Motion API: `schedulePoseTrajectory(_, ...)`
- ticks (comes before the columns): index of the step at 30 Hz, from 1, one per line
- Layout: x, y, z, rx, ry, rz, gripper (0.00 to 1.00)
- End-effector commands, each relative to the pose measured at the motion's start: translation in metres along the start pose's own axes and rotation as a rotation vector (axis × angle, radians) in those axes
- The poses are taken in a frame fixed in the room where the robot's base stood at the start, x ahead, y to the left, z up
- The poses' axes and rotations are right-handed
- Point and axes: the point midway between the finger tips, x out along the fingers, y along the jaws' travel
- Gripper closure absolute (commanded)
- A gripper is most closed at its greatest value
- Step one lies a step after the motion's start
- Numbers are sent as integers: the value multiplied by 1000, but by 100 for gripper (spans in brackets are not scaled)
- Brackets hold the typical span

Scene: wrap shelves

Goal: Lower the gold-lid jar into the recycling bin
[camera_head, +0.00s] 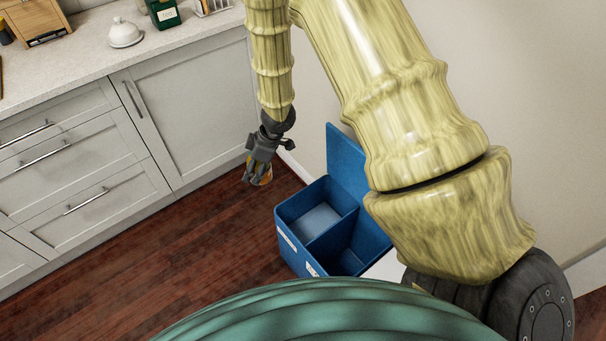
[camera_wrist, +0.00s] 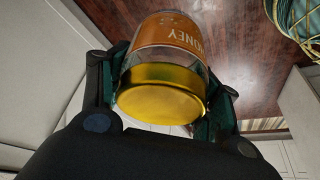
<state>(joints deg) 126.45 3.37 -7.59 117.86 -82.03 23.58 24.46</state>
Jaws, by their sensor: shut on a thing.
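My gripper (camera_head: 258,172) hangs in front of the lower cabinets, to the left of the recycling bin and above the floor. It is shut on the gold-lid jar (camera_head: 266,178), which shows only as a small orange and gold patch in the head view. In the wrist view the jar (camera_wrist: 165,75) sits between the two fingers, its gold lid toward the camera and its orange label reading "HONEY". The blue recycling bin (camera_head: 283,229) stands on the floor against the wall, with two compartments and a raised blue panel behind. The jar is outside the bin, apart from it.
Grey cabinets (camera_head: 190,120) with a worktop (camera_head: 85,57) line the left. On top are a white domed dish (camera_head: 124,34), a green canister (camera_head: 164,12) and a wooden box (camera_head: 38,20). The wood floor (camera_head: 150,270) left of the bin is clear.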

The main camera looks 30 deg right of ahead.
Motion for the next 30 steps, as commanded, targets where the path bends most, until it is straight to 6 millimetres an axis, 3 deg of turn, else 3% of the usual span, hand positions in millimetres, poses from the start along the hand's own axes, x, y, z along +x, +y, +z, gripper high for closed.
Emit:
schedulePoseTrajectory(1,12,3,10,-45,-5,-14,66)
schedulePoseTrajectory(6,33,11,43,-239,-5,-99,66)
schedulePoseTrajectory(18,57,21,143,-664,1,-276,66)
schedulePoseTrajectory(24,56,23,172,-775,1,-320,66)
schedulePoseTrajectory(30,60,23,181,-800,1,-331,66)
